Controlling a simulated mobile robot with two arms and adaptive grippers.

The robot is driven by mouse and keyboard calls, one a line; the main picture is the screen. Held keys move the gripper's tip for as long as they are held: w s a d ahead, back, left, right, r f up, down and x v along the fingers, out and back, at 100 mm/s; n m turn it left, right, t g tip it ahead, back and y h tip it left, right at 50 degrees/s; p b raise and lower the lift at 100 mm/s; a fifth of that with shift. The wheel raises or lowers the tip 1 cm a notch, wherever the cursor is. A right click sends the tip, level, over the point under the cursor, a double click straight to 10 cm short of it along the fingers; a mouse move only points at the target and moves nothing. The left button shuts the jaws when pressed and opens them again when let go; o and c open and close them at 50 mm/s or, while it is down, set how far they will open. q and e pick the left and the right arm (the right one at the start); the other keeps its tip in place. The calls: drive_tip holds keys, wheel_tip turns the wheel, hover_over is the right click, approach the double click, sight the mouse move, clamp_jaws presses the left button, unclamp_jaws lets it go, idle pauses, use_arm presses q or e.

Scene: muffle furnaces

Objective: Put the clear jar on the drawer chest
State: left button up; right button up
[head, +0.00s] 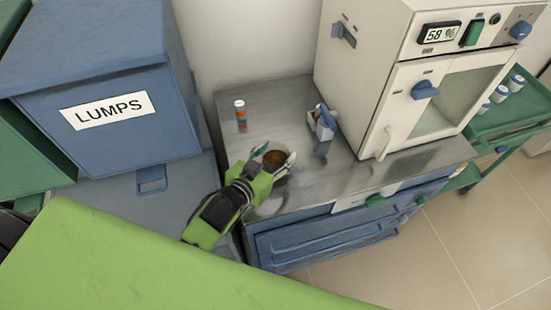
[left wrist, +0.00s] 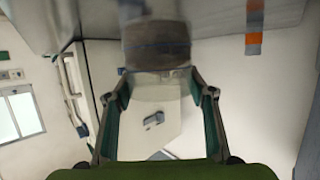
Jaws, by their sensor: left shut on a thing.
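The clear jar (head: 276,157) with brown contents is over the metal top of the blue drawer chest (head: 325,235), near its left front part. My left gripper (head: 272,160) is shut on the jar, its fingers on either side. In the left wrist view the jar (left wrist: 157,45) shows between the tips of my gripper (left wrist: 160,85). I cannot tell whether the jar's base touches the metal top. My right gripper is not in view.
A small orange and white bottle (head: 240,110) and a small white and blue holder (head: 322,124) stand on the chest top. A white oven (head: 395,95) takes up its right part. A blue bin marked LUMPS (head: 110,120) is at the left. A green cart (head: 510,115) stands at the right.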

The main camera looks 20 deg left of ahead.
use_arm(q)
drive_tip(key=shift+f, duration=1.25)
drive_tip(key=o, duration=1.3)
drive_tip(key=shift+s+f, duration=0.1)
drive_tip(key=shift+o, duration=0.2)
drive_tip(key=shift+s, duration=0.1)
drive_tip(key=b+v, duration=0.1)
drive_tip(key=v, duration=1.1)
